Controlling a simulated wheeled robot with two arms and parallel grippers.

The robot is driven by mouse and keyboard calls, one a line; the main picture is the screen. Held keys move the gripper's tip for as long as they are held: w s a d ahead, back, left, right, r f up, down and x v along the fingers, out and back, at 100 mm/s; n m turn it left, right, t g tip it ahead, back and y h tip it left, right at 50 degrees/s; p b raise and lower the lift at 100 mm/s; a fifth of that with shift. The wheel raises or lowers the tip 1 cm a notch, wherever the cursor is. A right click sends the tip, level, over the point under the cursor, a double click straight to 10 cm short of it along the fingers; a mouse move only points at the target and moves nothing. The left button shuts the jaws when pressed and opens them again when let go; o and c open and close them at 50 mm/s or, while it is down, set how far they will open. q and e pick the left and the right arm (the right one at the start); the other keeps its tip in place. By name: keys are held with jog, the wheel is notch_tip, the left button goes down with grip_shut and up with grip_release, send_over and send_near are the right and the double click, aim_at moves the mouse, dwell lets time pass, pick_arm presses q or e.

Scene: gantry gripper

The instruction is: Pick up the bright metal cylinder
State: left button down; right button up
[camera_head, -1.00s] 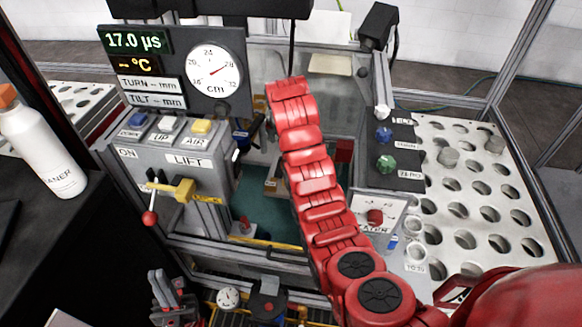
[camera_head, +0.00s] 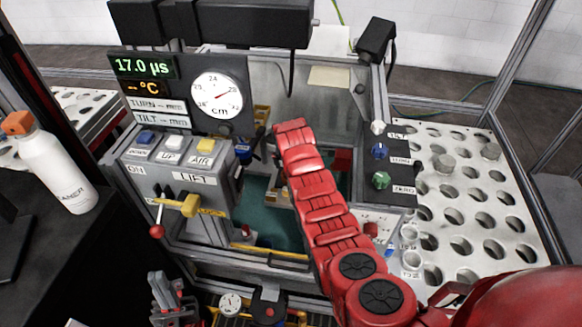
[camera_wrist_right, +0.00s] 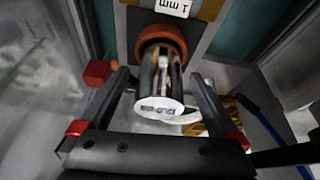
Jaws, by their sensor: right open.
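The bright metal cylinder (camera_wrist_right: 160,86) shows in the right wrist view, shiny, with a pale marked end face toward the camera. Its far end sits at an orange-brown round collar (camera_wrist_right: 161,40). My right gripper (camera_wrist_right: 160,76) is open, with one dark finger on each side of the cylinder and visible gaps between. In the head view my red right arm reaches into the machine's bay, and its gripper and the cylinder are hidden. My left gripper (camera_head: 172,296) is at the bottom left, in front of the machine; its opening is unclear.
The lift panel (camera_head: 180,172) with buttons and a yellow-handled lever stands left of the bay. A perforated tray (camera_head: 470,195) with metal pieces is at the right. A white bottle (camera_head: 52,165) stands at the left. A blue cable (camera_wrist_right: 262,128) runs beside the right finger.

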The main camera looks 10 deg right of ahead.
grip_shut()
dwell(0.5)
